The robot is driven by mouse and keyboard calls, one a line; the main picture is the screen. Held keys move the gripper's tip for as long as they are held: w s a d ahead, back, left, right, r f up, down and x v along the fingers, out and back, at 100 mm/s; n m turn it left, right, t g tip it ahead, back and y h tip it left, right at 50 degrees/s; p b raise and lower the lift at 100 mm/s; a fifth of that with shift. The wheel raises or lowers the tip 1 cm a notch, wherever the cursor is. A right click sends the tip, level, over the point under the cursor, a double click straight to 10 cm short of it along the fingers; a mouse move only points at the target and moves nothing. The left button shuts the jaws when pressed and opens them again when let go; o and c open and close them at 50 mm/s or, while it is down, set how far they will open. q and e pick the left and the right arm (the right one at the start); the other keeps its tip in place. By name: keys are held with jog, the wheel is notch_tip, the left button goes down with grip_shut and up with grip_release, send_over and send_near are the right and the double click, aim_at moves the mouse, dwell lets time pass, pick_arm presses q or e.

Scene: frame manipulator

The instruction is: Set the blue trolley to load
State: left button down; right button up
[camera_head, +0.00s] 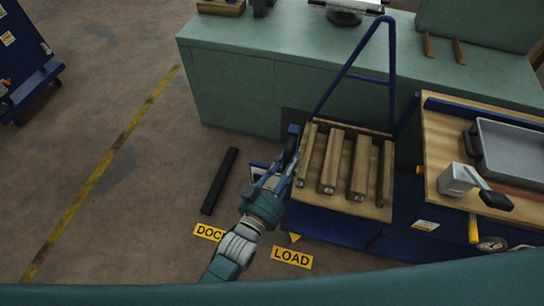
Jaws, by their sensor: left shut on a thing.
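The blue trolley (335,226) stands right of centre, with a wooden deck, several wooden bars on it and a tall blue hoop frame (348,72) at its back. A small yellow pointer (295,238) shows at its front left corner. The yellow LOAD label (292,257) lies on the floor just in front of that pointer. The yellow DOCK label (207,231) lies to the left, partly covered by my left arm. My left gripper (281,172) is shut on the handle at the trolley's left side; its fingers hide much of the grip. My right gripper is out of view.
A black bar (220,181) lies on the floor left of my left gripper. A green cabinet (235,88) stands behind the trolley. A wooden-topped bench (445,140) with a grey tray (512,150) is close on the right. The floor at left is open, crossed by a yellow line (105,165).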

pick_arm(q)
jog(key=shift+s+d, duration=0.25)
jog(key=shift+d, duration=0.4)
jog(key=c, duration=1.4)
grip_release()
jog(key=shift+d, duration=0.15)
jog(key=shift+c, duration=0.2)
jog(key=v, duration=1.2)
